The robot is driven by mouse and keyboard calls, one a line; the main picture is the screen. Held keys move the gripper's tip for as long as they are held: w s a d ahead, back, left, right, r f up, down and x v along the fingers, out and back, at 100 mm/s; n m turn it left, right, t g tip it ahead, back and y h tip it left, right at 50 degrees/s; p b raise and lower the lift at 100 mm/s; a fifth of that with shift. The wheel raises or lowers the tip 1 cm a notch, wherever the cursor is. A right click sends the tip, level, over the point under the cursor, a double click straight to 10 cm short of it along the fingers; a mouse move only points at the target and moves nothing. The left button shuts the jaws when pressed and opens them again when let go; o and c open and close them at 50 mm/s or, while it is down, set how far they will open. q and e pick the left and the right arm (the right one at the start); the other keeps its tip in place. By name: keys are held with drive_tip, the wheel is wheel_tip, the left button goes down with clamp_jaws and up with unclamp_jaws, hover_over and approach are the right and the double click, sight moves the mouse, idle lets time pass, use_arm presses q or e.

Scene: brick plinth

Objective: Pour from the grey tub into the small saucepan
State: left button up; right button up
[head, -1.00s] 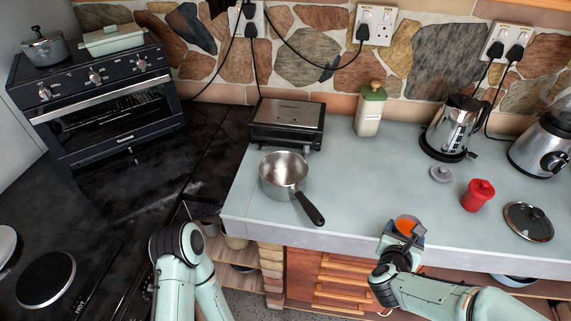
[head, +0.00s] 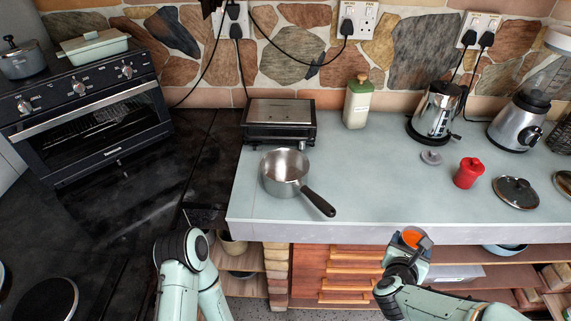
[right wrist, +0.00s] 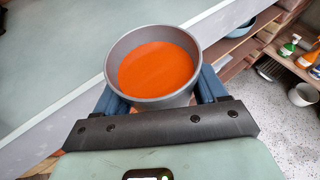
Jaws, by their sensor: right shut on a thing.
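The small saucepan (head: 285,172) stands upright and empty on the worktop near its left end, its black handle pointing to the lower right. The grey tub (right wrist: 118,62) holds orange contents and sits upright between the fingers of my right gripper (right wrist: 160,95) in the right wrist view. In the head view my right gripper (head: 408,250) is shut on the tub (head: 427,241), in front of the worktop's front edge, right of the saucepan. My left arm comes in at the bottom left of the head view; its gripper is not visible.
A sandwich press (head: 280,122) stands behind the saucepan. A small grey lid (head: 431,157), a red jar (head: 468,173), a glass lid (head: 516,190), a kettle (head: 435,112) and a blender (head: 519,122) are to the right. The worktop (head: 375,195) right of the saucepan is clear.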

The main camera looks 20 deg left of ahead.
use_arm(q)
wheel_tip(320, 180, down, 10)
drive_tip(key=b, duration=1)
drive_tip(key=shift+s+a+f, duration=0.2)
drive_tip(key=shift+s+f, duration=0.05)
drive_tip(key=shift+s, duration=0.15)
use_arm(e)
wheel_tip(320, 180, down, 13)
drive_tip(key=s, duration=0.2)
drive_tip(key=shift+s, duration=0.15)
